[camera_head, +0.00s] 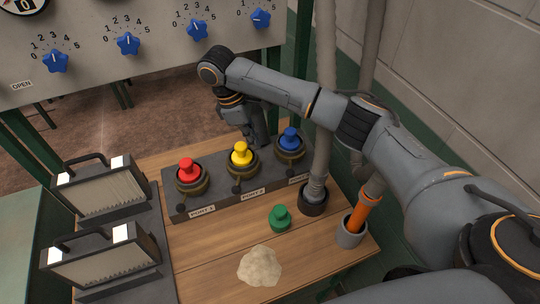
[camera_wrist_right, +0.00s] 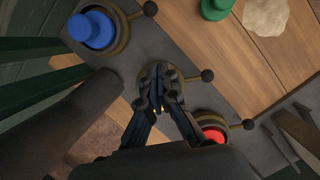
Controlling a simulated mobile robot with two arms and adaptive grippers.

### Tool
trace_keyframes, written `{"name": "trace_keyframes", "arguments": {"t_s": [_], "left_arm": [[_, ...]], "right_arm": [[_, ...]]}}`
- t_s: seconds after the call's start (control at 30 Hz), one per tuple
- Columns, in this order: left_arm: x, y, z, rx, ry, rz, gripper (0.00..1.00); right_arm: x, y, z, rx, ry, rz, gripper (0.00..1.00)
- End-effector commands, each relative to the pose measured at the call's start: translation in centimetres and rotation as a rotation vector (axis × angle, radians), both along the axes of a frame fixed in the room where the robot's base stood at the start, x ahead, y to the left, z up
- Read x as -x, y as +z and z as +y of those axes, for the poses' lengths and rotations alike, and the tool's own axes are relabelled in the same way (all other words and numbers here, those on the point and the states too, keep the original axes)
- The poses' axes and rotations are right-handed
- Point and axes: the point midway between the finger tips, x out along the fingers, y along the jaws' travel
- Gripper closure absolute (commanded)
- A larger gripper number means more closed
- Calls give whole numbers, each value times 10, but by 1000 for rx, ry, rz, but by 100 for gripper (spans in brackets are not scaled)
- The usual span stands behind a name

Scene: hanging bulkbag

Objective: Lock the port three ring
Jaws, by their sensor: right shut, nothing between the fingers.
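The port three ring (camera_head: 290,154) is a dark olive ring around the blue plug (camera_head: 289,138), at the right end of the grey port block (camera_head: 215,198). In the right wrist view this ring (camera_wrist_right: 121,42) is at upper left, with a black lever knob (camera_wrist_right: 150,8). My right gripper (camera_head: 260,137) is shut and empty, pointing down behind the block between the yellow plug (camera_head: 240,153) and the blue plug. In the right wrist view the gripper (camera_wrist_right: 160,76) covers most of the yellow plug; contact cannot be told. My left gripper is not in view.
The red plug (camera_head: 187,170) stands in port one. A green plug (camera_head: 280,218) and a pale lump (camera_head: 260,266) lie on the wooden table (camera_head: 205,250). An orange-handled tool stands in a cup (camera_head: 349,233). Two lamp-like boxes (camera_head: 105,190) are at left; pipes rise at right.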

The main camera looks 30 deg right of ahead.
Motion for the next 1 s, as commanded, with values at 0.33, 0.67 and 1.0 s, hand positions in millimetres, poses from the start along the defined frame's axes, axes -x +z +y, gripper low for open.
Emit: {"name": "trace_keyframes", "arguments": {"t_s": [0.33, 0.67, 1.0], "left_arm": [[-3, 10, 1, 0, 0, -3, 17], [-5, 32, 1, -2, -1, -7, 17], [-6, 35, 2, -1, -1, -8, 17]], "right_arm": [[11, -59, -17, 2, -2, 4, 100], [29, -94, -48, 3, -1, 1, 100], [36, -99, -58, 1, 1, 0, 100]]}}
